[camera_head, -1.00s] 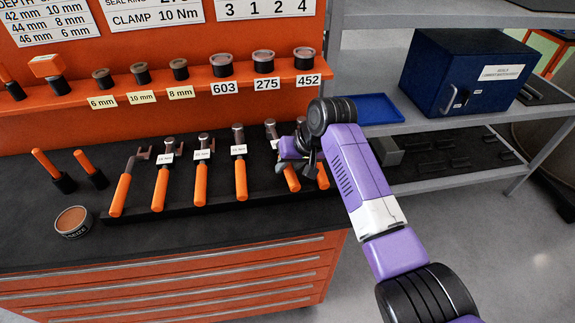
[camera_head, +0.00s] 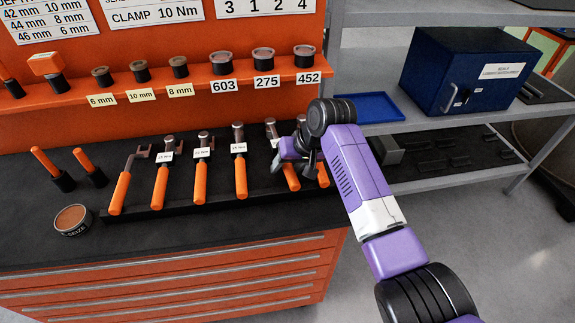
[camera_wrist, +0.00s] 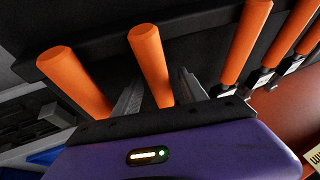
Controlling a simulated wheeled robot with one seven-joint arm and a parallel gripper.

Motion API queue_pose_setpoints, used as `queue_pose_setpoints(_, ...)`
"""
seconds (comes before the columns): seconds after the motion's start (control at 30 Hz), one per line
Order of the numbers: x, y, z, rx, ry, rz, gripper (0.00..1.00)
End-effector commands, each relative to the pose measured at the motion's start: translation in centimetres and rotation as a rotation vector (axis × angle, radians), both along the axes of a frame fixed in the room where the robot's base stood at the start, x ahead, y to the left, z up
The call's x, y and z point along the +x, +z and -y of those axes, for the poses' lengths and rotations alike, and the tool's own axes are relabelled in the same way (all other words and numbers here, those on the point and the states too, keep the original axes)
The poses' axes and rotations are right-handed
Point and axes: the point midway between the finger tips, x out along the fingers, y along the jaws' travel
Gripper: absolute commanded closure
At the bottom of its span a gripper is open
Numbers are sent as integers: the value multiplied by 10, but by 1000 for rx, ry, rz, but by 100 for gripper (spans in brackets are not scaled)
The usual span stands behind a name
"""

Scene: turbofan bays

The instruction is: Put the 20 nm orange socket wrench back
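Several torque wrenches with orange handles stand in a row on a black rack (camera_head: 225,203) on the workbench. Small white labels show on some, too small to read surely, so I cannot tell which is 20 Nm. My gripper (camera_head: 293,163) is at the right end of the row. In the wrist view its two fingers (camera_wrist: 160,92) stand on either side of one orange handle (camera_wrist: 150,55), with a visible gap beside it. This is the second wrench from the right (camera_head: 291,178); its head shows behind my gripper. The rightmost wrench (camera_head: 323,175) is partly hidden by my arm.
An orange shelf (camera_head: 190,88) with several sockets and number labels runs above the rack. A grey shelf unit with a blue tray (camera_head: 368,108) and a dark blue cabinet (camera_head: 468,75) stands right. A round tin (camera_head: 72,220) sits at the bench's left.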

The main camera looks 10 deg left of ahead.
Motion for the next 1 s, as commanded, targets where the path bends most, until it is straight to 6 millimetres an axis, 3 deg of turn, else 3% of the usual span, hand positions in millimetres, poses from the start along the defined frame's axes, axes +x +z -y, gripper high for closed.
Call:
queue_pose_setpoints(0.27, -1, 1, 1, 0, 0, -1, 50)
queue_pose_setpoints(0.73, -17, 59, 24, 2, 0, 3, 50)
queue_pose_setpoints(1.0, -21, 70, 29, 0, 0, 0, 50)
